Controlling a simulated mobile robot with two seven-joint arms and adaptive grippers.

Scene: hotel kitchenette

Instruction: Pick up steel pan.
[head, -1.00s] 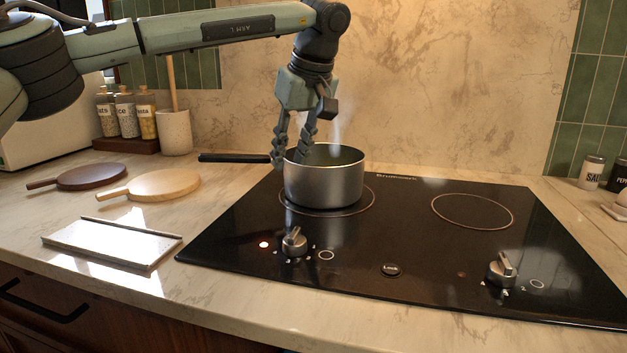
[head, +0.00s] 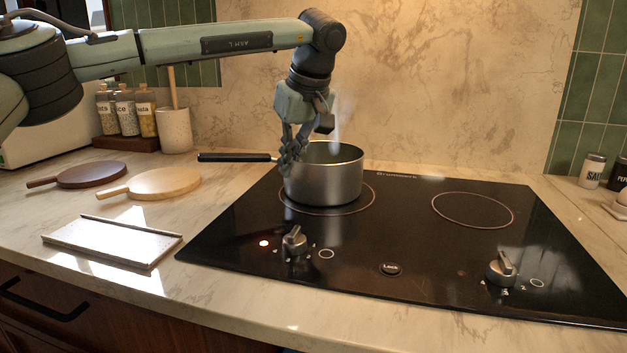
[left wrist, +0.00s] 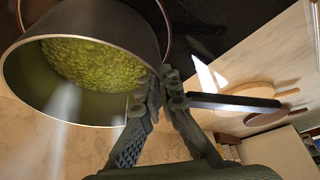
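The steel pan (head: 325,180) stands upright on the back left burner ring of the black hob, its dark handle (head: 234,157) pointing left over the counter. In the left wrist view the pan (left wrist: 110,25) holds green, pea-like contents (left wrist: 95,65), with steam rising. My left gripper (head: 291,158) reaches down at the pan's left rim, beside the handle root. Its fingers (left wrist: 164,85) are close together and appear shut on the pan's edge there; the exact contact is partly hidden by the fingers. My right gripper is not in view.
The hob (head: 400,245) has a red light lit beside the left knob (head: 294,241). Two round boards, a dark one (head: 90,175) and a light one (head: 165,184), and a white tray (head: 112,242) lie left. Jars (head: 125,113) and a utensil crock (head: 175,131) stand behind. The right burner is clear.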

